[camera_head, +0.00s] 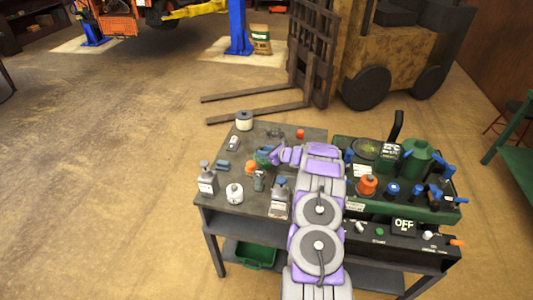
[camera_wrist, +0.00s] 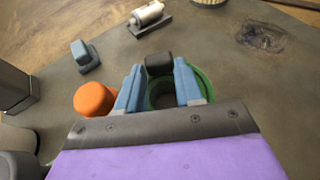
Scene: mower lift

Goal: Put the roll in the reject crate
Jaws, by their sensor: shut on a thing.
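My gripper (camera_wrist: 158,68) points down over the grey table; it also shows in the head view (camera_head: 268,155). A green ring (camera_wrist: 206,80), which looks like a roll of tape, lies beneath and between the fingers. The right finger covers part of it, and I cannot tell whether it is joined to the dark block. A green crate (camera_head: 256,247), perhaps the reject crate, sits on the shelf below the table.
An orange piece (camera_wrist: 95,100) lies beside the left finger. A blue-grey block (camera_wrist: 85,56) and a white roller on a stand (camera_wrist: 149,14) lie beyond. Bottles (camera_head: 207,180) stand at the table's front. A green tray (camera_head: 440,208) with tools and knobs is at the right.

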